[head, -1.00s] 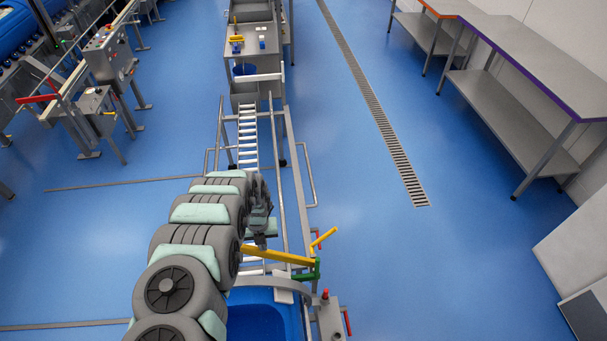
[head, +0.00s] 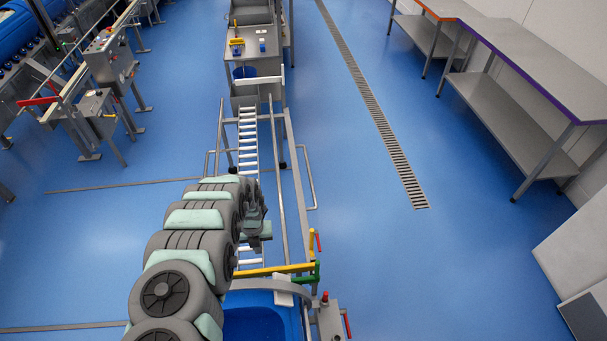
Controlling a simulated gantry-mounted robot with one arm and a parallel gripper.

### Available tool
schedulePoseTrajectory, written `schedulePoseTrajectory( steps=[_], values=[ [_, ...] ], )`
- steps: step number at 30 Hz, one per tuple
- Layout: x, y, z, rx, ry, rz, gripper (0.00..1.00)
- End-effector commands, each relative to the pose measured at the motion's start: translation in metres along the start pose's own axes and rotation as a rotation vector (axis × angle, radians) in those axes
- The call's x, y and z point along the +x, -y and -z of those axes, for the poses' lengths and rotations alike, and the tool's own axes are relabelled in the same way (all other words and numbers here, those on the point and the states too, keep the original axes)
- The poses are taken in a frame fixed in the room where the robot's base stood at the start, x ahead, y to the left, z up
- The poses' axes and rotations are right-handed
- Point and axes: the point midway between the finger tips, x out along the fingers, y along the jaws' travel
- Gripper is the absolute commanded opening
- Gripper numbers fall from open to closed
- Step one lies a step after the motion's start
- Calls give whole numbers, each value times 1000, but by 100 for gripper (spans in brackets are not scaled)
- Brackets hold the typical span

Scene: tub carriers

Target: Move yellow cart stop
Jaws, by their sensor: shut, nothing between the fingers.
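The yellow cart stop (head: 275,270) is a long bar lying across the rail track, just above the blue tub at the bottom of the picture. Its right end meets a green bracket (head: 317,272), and a short yellow handle (head: 311,242) stands up there. My gripper (head: 252,246) is above the left part of the bar, at the end of my arm. It is shut and holds nothing. My arm hides part of the track. Whether the gripper touches the bar cannot be told.
A blue tub (head: 255,297) stands below the bar. The roller track (head: 248,140) runs up to a steel table (head: 252,48). A control post (head: 328,318) with a red knob stands at right. Blue floor is clear right of the rails, before the steel benches (head: 540,62).

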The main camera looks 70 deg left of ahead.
Motion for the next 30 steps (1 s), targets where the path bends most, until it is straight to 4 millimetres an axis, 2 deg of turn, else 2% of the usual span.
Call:
schedulePoseTrajectory(
  steps=[1, 30],
  values=[
    [-8, 0, 1, 0, -2, 0, 0],
    [-124, -2, -3, -2, 5, -1, 0]
  ],
)
